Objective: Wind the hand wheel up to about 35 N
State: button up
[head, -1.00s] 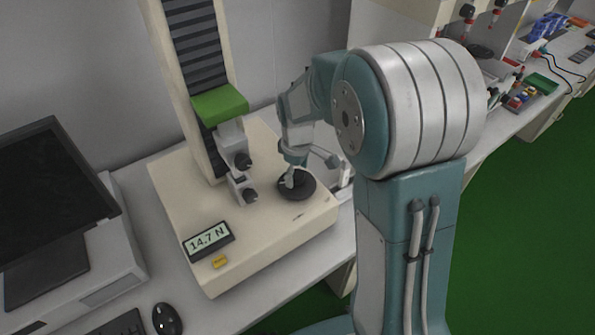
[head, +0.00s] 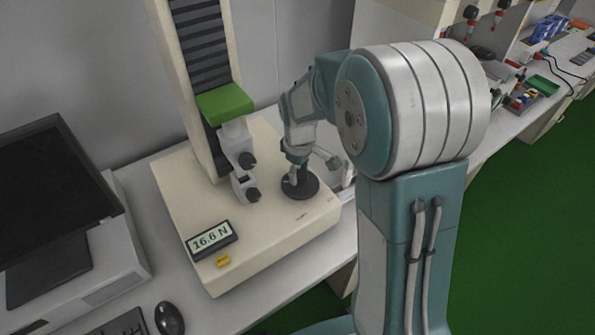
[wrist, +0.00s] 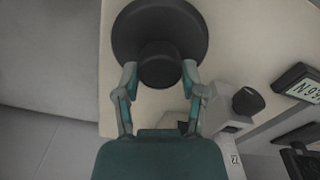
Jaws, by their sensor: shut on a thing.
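The black hand wheel (head: 306,189) lies flat on top of the cream tester base (head: 262,236). In the wrist view the wheel (wrist: 160,22) has a round raised hub or knob (wrist: 160,66) towards my gripper. My gripper (wrist: 160,75) has its two fingers on either side of this knob, shut on it. In the head view my gripper (head: 293,179) comes down onto the wheel from above and partly hides it. The display (head: 211,240) on the base reads 16.6 N. The test column with a green crosshead (head: 224,102) and grey grips (head: 244,175) stands left of the wheel.
A monitor (head: 50,200), a keyboard and a mouse (head: 169,319) are at the left. Another bench with a green tray (head: 543,84) is at the far right. The grips stand close to my gripper.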

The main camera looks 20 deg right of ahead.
jog(key=m, duration=0.3)
jog(key=shift+s+d+f+m, duration=0.15)
jog(key=shift+s+m, duration=0.05)
jog(key=shift+m, duration=1.9)
jog(key=o, duration=1.1)
jog(key=shift+o, duration=0.2)
jog(key=shift+w, duration=0.1)
